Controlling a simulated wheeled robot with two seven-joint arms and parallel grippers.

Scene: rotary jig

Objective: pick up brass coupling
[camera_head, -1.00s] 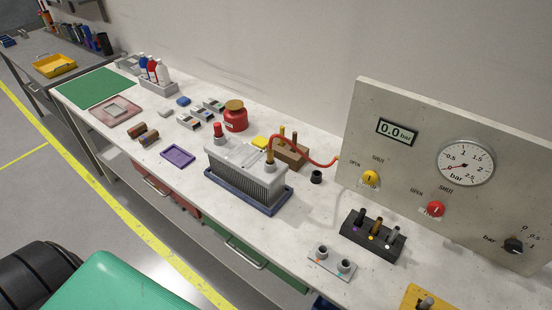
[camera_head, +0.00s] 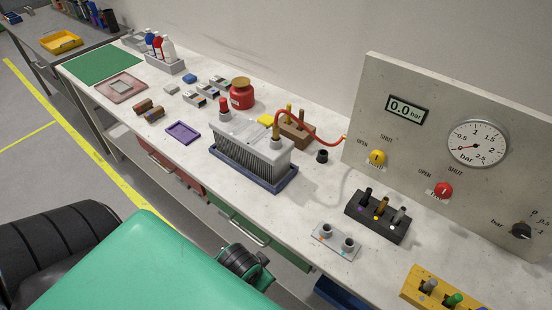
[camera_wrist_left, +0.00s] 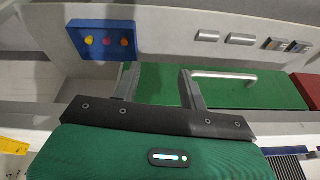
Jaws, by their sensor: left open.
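The brass coupling (camera_head: 382,206) stands upright in the middle of a black holder (camera_head: 362,221), between a black coupling (camera_head: 366,194) and a grey one (camera_head: 398,216). My left gripper (camera_wrist_left: 158,84) is open and empty in the left wrist view, with its two fingers apart in front of a green drawer front. In the head view my green arm comes in at the bottom, and its fingers do not show. The brass coupling is not visible in the left wrist view. My right gripper is in neither view.
A grey plate with two sockets (camera_head: 334,243) lies in front of the black holder. A yellow holder (camera_head: 410,290) is at lower right. The gauge panel (camera_head: 430,125) rises behind. A finned grey unit (camera_head: 250,150) with a red hose stands left. The green drawer (camera_wrist_left: 150,82) has a protruding handle.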

